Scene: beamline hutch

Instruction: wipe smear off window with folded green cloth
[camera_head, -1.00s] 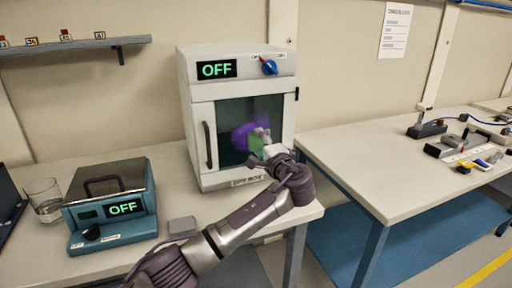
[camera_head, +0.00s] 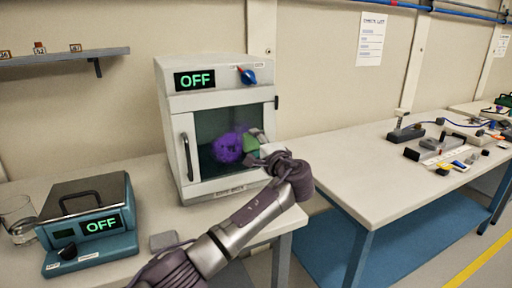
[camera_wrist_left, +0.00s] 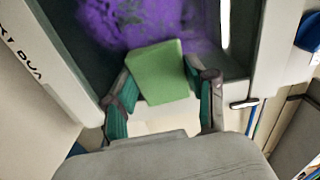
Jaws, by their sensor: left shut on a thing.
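A white box oven (camera_head: 215,92) stands on the bench with a dark window (camera_head: 212,118) in its door. A purple smear (camera_head: 228,149) is on the lower middle of the window; it also shows at the top of the left wrist view (camera_wrist_left: 125,22). My left gripper (camera_head: 260,147) is shut on the folded green cloth (camera_head: 251,143), at the right of the smear. In the left wrist view the cloth (camera_wrist_left: 158,72) sits between the two fingers and overlaps the smear's lower edge. I cannot tell whether it touches the glass. My right gripper is not in view.
A blue heater unit (camera_head: 90,222) and a glass (camera_head: 18,222) stand on the bench at left. A small grey block (camera_head: 164,241) lies near the bench's front edge. The oven's handle (camera_head: 187,157) projects left of the window. A second table (camera_head: 370,178) is at right.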

